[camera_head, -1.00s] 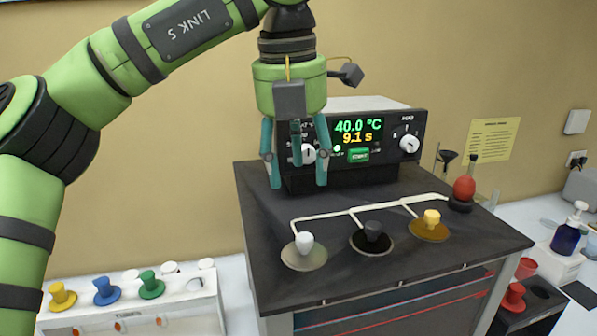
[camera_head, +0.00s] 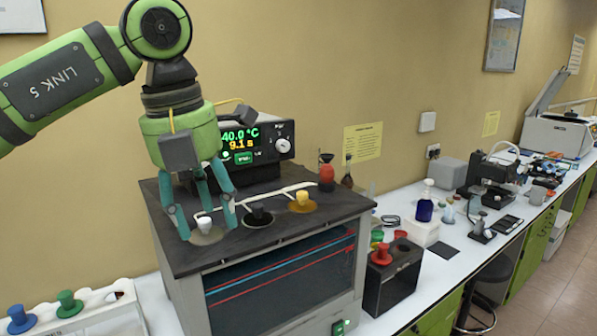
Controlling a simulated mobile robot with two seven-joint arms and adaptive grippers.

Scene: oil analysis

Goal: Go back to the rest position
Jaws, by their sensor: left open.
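My left gripper (camera_head: 207,222) hangs pointing down over the left part of the dark bath top (camera_head: 283,233), in front of the control unit. Its teal fingers are apart and nothing shows between them as held. A white stopper (camera_head: 204,223) on the bath top shows close to the fingertips; whether they touch it I cannot tell. The control unit (camera_head: 285,127) reads 40.0 °C and 9.1 s, its left part hidden by the gripper. A black stopper (camera_head: 258,212) and a yellow stopper (camera_head: 302,198) sit to the right. My right gripper is not in view.
A white rack (camera_head: 100,318) with blue and green stoppers stands at lower left. A red bulb (camera_head: 326,172) stands at the bath's back right corner. A black block (camera_head: 392,283) with a red stopper stands right of the bath. The bench (camera_head: 465,236) carries more instruments farther right.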

